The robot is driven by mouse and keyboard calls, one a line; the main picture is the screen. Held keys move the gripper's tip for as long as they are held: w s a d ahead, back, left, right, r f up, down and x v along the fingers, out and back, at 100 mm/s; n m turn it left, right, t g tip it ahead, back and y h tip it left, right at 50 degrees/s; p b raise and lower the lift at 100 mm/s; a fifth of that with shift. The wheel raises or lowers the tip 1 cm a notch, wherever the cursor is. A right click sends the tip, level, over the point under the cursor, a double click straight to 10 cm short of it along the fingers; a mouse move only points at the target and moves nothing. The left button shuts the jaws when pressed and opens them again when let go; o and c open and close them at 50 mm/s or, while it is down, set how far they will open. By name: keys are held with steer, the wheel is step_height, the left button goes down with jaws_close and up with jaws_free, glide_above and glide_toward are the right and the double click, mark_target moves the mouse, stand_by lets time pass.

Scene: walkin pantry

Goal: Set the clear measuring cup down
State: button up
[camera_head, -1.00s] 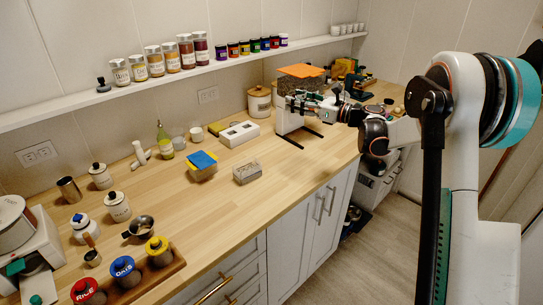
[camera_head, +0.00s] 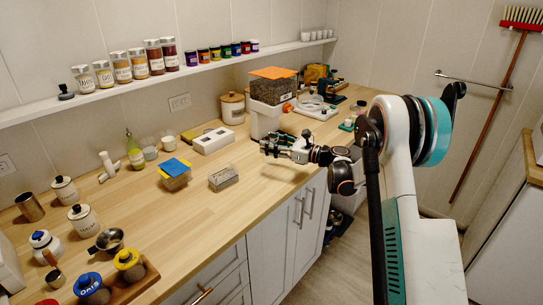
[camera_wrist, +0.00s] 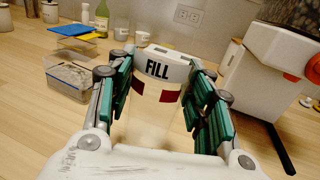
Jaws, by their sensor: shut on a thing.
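The clear measuring cup (camera_wrist: 155,115) is between my gripper's teal-padded fingers in the wrist view. It is see-through, with a red band and the word FILL showing at its far side. My gripper (camera_wrist: 163,100) is shut on it. In the head view my gripper (camera_head: 270,147) is over the counter, in front of the grain dispenser; the cup is hard to make out there. The wooden counter (camera_head: 240,205) runs below. The gap between the cup's base and the counter cannot be judged.
The dispenser (camera_head: 266,118) with an orange lid stands behind my gripper, and right in the wrist view. A white box (camera_head: 212,140) lies beyond. A clear bin (camera_head: 223,178) and a blue-topped stack (camera_head: 175,172) are to the left. Bare counter lies between bin and front edge.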

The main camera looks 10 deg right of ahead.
steer(key=shift+f+b, duration=0.55)
steer(key=shift+f, duration=1.35)
steer(key=shift+f, duration=0.2)
steer(key=o, duration=1.2)
steer(key=shift+c, duration=0.2)
steer(key=shift+r, duration=0.2)
steer(key=shift+s+d, duration=0.15)
steer(key=shift+d, duration=0.1)
steer(key=p+v, duration=0.2)
steer(key=v, duration=0.9)
steer(key=shift+s+d+p, duration=0.15)
steer(key=shift+p, duration=0.25)
